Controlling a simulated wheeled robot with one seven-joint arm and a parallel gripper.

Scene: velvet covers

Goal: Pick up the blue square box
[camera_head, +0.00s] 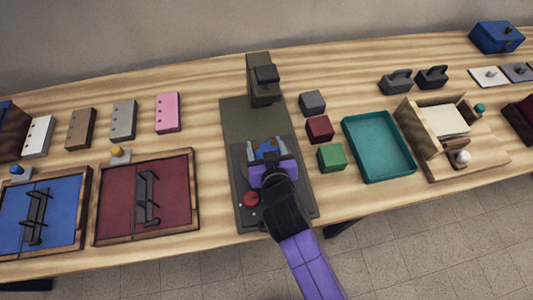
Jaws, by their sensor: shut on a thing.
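My gripper (266,150) reaches over the dark mat area of an olive-grey machine base (235,118). Its two light fingertips are shut on a small blue box (266,146), seen between them with a brownish-orange patch beside it. The purple gripper body and dark wrist hide the near side of the box and part of the base. I cannot tell whether the box touches the base or is raised.
An olive post with a dark head (263,76) stands just behind. A red button (251,199) is at the front left. Grey (312,102), dark red (320,129) and green (331,157) cubes and a teal tray (378,176) are at right. Framed panels (196,215) are at left.

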